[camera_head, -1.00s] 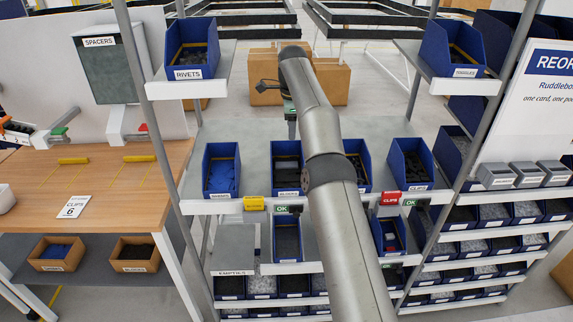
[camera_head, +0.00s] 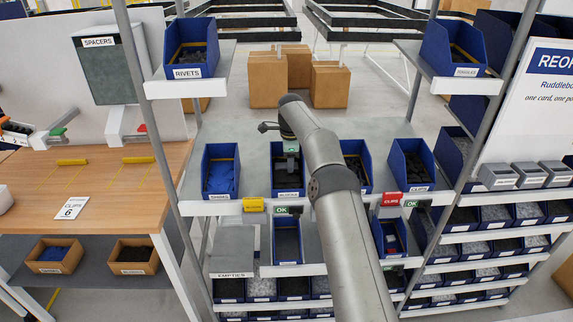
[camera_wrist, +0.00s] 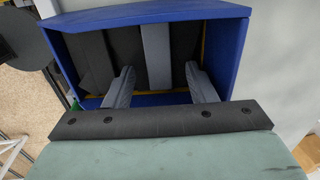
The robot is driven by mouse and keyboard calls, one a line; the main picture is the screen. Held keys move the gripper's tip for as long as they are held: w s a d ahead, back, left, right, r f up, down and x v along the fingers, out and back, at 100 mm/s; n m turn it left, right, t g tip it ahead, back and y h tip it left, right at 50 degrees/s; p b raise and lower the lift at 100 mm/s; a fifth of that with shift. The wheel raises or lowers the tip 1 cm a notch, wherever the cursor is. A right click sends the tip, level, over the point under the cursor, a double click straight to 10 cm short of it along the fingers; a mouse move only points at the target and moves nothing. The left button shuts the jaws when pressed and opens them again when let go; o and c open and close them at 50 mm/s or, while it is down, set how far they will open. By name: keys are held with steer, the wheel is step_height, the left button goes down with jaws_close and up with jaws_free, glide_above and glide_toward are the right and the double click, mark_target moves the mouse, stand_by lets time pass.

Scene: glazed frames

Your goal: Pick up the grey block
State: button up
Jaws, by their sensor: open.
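The grey block (camera_wrist: 157,55) lies in a blue bin (camera_wrist: 150,14) among darker, near-black blocks in the wrist view. It is lighter than its neighbours. My gripper (camera_wrist: 158,71) is open, with its two grey fingers apart, one on each side of the block's line. The fingers reach over the bin, and I cannot tell whether they touch the block. In the head view my gripper (camera_head: 291,150) points down at the same bin (camera_head: 275,163) on the middle shelf. The block cannot be made out clearly there.
Bins of blue parts (camera_head: 221,176), dark parts (camera_head: 356,169) and clips (camera_head: 408,168) stand on the same shelf. A narrower bin (camera_head: 287,241) sits below. Upright posts and upper bins, one labelled rivets (camera_head: 192,50), flank the arm. A wooden table (camera_head: 110,190) is at left.

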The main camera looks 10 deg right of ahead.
steer(key=shift+f, duration=0.6)
steer(key=c, duration=1.1)
steer(key=shift+o, duration=0.2)
steer(key=shift+r+b, duration=0.15)
steer(key=shift+b, duration=0.2)
